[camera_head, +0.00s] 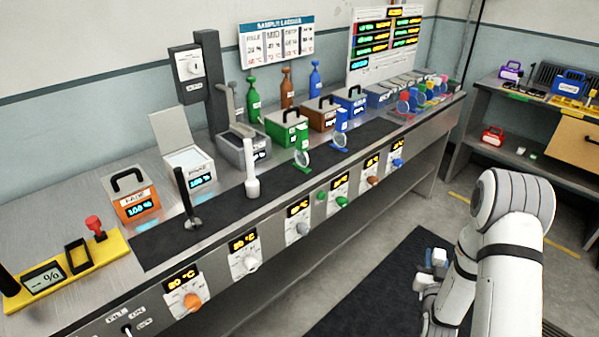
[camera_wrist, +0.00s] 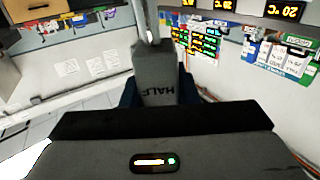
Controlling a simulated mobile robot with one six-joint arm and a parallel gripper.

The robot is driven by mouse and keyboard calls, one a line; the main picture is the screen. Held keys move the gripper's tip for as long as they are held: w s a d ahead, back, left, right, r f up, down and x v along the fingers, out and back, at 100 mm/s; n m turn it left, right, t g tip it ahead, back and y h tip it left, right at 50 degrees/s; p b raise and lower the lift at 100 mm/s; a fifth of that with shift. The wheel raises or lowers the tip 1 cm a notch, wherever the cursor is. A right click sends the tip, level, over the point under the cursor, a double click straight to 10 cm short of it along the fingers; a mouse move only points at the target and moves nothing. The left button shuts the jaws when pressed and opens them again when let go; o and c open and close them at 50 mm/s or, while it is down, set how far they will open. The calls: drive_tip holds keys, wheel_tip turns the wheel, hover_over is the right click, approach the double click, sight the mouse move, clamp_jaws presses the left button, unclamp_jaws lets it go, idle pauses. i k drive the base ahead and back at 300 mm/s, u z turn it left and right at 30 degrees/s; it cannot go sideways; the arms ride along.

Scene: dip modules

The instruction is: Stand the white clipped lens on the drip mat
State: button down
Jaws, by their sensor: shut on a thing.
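My gripper (camera_head: 435,262) is in front of the bench at the lower right of the head view, above the floor. In the wrist view it is shut on a pale grey-white clip marked HALF (camera_wrist: 158,85), which I take to be the white clipped lens. The clip is between the blue fingers; its lens disc is not clearly visible. A long dark mat (camera_head: 215,213), perhaps the drip mat, lies along the bench top. A green clipped lens (camera_head: 302,150) and a blue one (camera_head: 341,128) stand upright on it.
A white post (camera_head: 252,180) and a dark post (camera_head: 191,211) stand on the dark mat. Several coloured lenses (camera_head: 404,102) stand at the bench's far right end. Boxes and bottles line the back. Knobs (camera_head: 192,301) protrude from the front. Another bench (camera_head: 548,135) stands right.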

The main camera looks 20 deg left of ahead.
sight(267, 186)
drive_tip(key=u, duration=3.35)
drive_tip(key=k, duration=0.1)
drive_tip(key=z, duration=2)
